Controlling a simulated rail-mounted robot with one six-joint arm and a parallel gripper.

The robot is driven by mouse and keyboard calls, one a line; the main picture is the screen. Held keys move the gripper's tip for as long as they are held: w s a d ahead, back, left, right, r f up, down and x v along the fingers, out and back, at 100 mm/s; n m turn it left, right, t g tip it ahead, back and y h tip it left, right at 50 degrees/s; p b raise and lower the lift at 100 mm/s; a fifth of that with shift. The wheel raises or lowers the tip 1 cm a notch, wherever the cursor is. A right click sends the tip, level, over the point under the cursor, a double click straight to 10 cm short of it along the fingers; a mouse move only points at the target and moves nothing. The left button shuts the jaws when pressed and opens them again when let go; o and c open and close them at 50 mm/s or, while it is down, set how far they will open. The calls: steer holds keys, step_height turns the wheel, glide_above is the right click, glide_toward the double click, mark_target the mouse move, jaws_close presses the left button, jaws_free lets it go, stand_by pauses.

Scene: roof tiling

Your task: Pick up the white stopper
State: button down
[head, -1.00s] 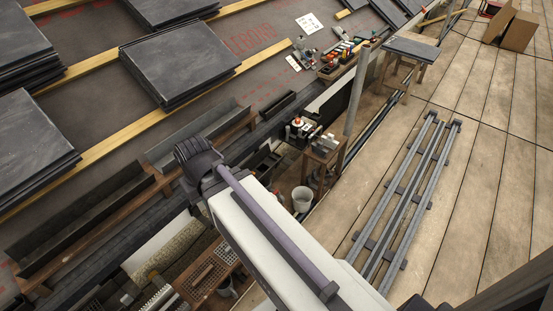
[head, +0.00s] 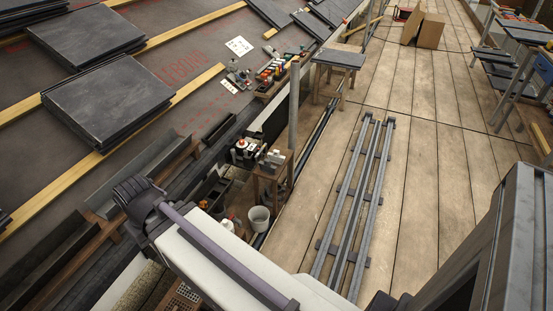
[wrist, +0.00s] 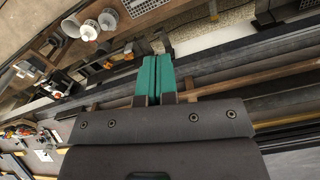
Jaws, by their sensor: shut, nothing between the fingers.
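My gripper (wrist: 156,78) shows in the wrist view as two green fingers pressed together, with nothing between them. In the head view it is out of sight, with my own arm across the lower left. I cannot make out a white stopper for certain in either view. Small white and red items (head: 243,145) stand beside the wooden stand in the head view, too small to identify.
A white bucket (head: 259,219) stands beside the small wooden stand (head: 270,172). Dark slate stacks (head: 115,100) lie on the roof. Grey metal rails (head: 355,205) lie on the plank deck (head: 420,180), with clear boards right of them. Trough-like gutters (head: 60,250) run at left.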

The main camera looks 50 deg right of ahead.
steer(key=c, duration=0.9)
jaws_free()
steer(key=shift+f, duration=0.1)
